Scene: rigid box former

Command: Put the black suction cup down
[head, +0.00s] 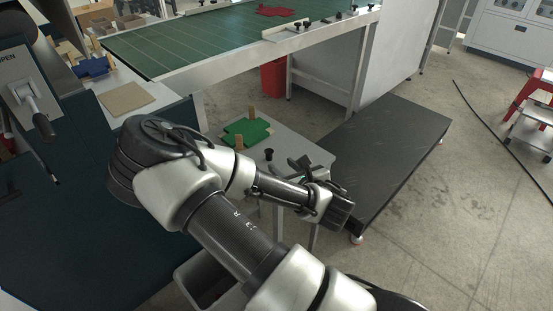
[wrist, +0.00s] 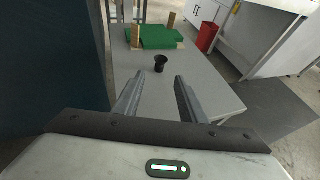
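The black suction cup (wrist: 159,63) stands upright on a small grey table (wrist: 205,93). It is just beyond my fingertips in the wrist view, and seems apart from both fingers. In the head view the suction cup (head: 268,154) shows as a small black piece on the table, left of my fingers. My gripper (wrist: 159,76) is open, with a wide empty gap between its two fingers. In the head view my gripper (head: 299,164) is low over the table's near right part, partly hidden by my own wrist.
A green piece (head: 246,132) with wooden blocks lies farther back on the table. A red bin (head: 273,76) stands on the floor behind. A low black platform (head: 385,150) is to the right. A green conveyor (head: 200,38) runs at the back.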

